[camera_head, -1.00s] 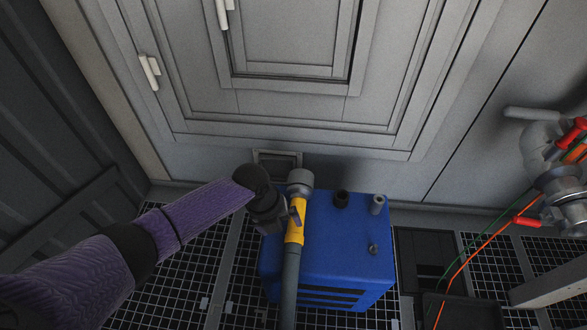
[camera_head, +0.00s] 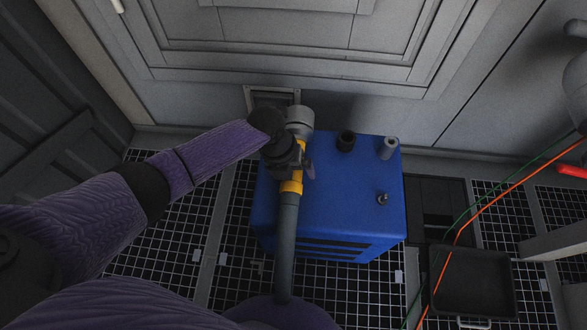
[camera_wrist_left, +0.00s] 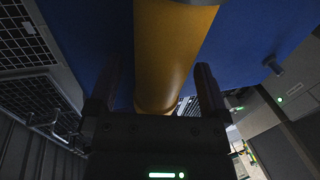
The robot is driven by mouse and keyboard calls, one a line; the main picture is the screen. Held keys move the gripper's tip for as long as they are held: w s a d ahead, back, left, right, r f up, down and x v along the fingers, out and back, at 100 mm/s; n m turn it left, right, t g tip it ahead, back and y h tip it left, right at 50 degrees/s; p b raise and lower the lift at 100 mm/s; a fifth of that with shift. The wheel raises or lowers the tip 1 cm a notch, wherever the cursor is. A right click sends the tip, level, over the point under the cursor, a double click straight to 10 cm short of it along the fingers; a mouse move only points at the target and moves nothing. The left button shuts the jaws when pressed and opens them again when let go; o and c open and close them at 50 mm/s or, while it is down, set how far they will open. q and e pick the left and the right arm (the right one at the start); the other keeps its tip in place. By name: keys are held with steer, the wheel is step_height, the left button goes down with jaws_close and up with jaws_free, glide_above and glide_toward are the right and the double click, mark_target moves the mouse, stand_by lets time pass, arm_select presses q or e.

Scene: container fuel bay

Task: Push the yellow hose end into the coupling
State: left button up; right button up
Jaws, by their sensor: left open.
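The yellow hose end (camera_head: 291,187) runs up the left part of the blue box's top, with a dark grey hose (camera_head: 286,240) below it. A round grey collar (camera_head: 300,118) sits at its far end; I cannot tell whether this is the coupling or part of the hose, nor how deep the yellow part sits. My left gripper (camera_head: 295,160) is at the yellow part and covers its middle. In the left wrist view the yellow hose end (camera_wrist_left: 168,50) lies between the open fingers, with gaps on both sides. My right gripper is out of view.
The blue box (camera_head: 350,200) has a black port (camera_head: 346,141), a grey port (camera_head: 388,147) and a small knob (camera_head: 382,199) on top. A black tray (camera_head: 475,280) and orange and green cables are at right. A panelled grey wall stands behind.

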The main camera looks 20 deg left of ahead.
arm_select(q)
jaws_close()
stand_by(0.5)
